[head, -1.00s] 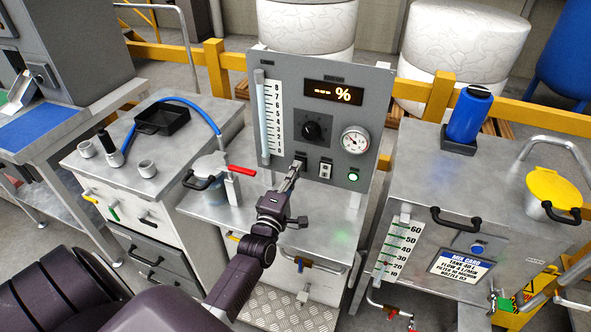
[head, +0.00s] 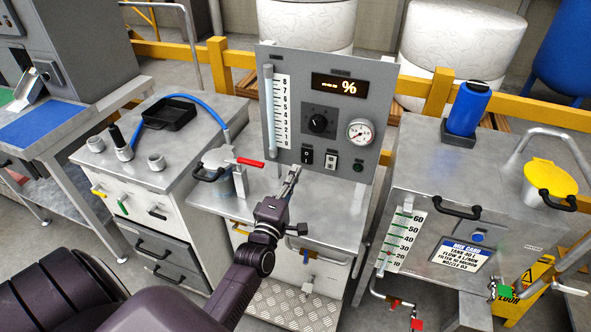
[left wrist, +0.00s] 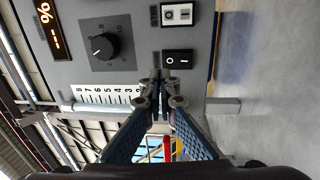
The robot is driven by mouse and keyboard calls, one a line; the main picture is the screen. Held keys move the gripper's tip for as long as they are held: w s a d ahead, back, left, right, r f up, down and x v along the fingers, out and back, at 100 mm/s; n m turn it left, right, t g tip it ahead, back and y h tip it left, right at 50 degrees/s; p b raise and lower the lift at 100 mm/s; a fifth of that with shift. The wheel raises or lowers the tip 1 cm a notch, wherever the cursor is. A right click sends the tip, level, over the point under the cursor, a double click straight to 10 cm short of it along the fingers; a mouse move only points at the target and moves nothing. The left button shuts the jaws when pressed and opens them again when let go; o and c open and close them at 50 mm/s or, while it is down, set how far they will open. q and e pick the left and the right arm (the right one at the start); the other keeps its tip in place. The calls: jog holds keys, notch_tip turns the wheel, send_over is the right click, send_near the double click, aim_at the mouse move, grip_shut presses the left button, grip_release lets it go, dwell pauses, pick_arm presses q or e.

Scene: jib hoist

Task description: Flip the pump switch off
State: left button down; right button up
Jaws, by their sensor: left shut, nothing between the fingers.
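The grey control panel (head: 380,88) carries a black rocker switch (head: 307,156) and, right of it, a switch in a white frame (head: 331,161). My left gripper (head: 294,170) is shut and empty, just below and in front of the black switch. In the left wrist view the black switch (left wrist: 179,59), marked O and I, is beyond the closed fingertips (left wrist: 160,84), apparently with a small gap. My right gripper is not in view.
The panel also holds a dial knob (head: 319,123), a gauge (head: 359,132) and a display (head: 340,85). A red-handled lever (head: 249,162) and a lidded pot (head: 217,163) stand close left of my gripper. The metal bench top (head: 320,206) is clear to the right.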

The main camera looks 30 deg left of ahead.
pick_arm(q)
jog(key=r+b+v, duration=0.1)
jog(key=v, duration=0.5)
jog(key=shift+s+r, duration=0.35)
jog(key=shift+s, duration=0.05)
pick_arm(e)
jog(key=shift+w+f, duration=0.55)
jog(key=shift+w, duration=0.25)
pick_arm(q)
jog(key=shift+d, duration=0.1)
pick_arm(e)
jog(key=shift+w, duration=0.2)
